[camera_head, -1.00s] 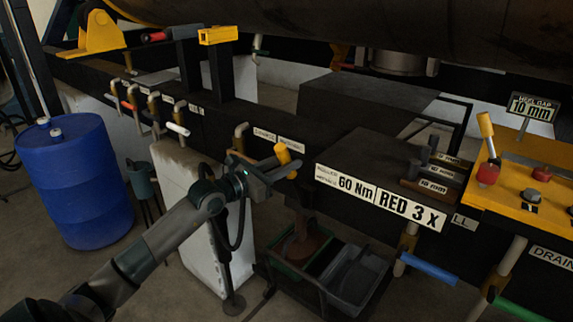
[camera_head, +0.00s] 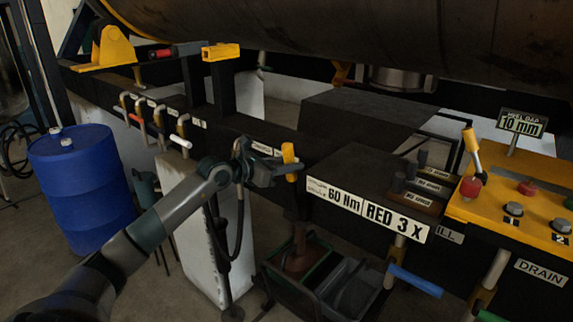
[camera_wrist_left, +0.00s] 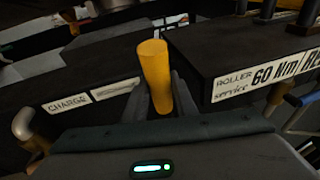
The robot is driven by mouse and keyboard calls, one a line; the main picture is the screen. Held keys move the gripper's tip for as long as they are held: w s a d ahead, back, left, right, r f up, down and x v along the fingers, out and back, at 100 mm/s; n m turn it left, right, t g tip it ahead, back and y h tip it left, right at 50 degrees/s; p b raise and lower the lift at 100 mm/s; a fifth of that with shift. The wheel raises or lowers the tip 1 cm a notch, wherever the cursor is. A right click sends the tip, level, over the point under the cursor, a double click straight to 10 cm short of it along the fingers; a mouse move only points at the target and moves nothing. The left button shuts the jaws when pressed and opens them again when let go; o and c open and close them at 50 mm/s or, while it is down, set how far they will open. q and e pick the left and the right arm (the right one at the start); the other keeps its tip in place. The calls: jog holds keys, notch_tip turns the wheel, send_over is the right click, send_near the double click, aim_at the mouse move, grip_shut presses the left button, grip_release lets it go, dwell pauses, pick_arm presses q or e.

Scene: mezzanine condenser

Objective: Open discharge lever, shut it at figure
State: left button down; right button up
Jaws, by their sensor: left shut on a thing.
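My left gripper (camera_head: 280,172) is shut on a yellow lever handle (camera_head: 288,154) at the front of the dark beam, left of the sign block. In the left wrist view the yellow handle (camera_wrist_left: 153,72) stands nearly upright between the fingers (camera_wrist_left: 157,100). The lever's lower part is hidden behind my gripper. A label (camera_wrist_left: 68,103) beside it reads CHARGE. Below the lever, reddish-brown material (camera_head: 301,258) shows over a green-edged tray; I cannot tell whether it is flowing. My right gripper is not in view.
Signs (camera_head: 366,210) read 60 Nm and RED 3 X. A small sign (camera_head: 522,124) reads 10 mm above the yellow control panel (camera_head: 480,205). Several more levers (camera_head: 155,118) line the beam at left. A blue drum (camera_head: 82,185) stands on the floor. A grey bin (camera_head: 350,290) sits below.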

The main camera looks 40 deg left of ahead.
pick_arm(q)
jog(key=shift+w+d+r+p, duration=0.1)
jog(key=shift+w+r+p, duration=0.15)
jog(key=shift+w, duration=0.15)
jog(key=shift+w+r+p, duration=0.15)
jog(key=shift+w+p, duration=0.1)
jog(key=shift+w, duration=0.15)
jog(key=shift+w+d+f+g+p, duration=0.1)
jog(key=shift+w+g+p, duration=0.5)
jog(key=shift+w+g, duration=0.55)
jog(key=shift+w, duration=0.1)
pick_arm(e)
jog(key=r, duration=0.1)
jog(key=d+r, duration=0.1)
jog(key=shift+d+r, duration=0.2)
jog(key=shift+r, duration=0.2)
pick_arm(q)
jog(key=c, duration=1.7)
grip_release()
jog(key=shift+c, duration=0.2)
jog(key=shift+o, duration=1.4)
jog(key=shift+w, duration=0.1)
jog(key=shift+w+f, duration=0.1)
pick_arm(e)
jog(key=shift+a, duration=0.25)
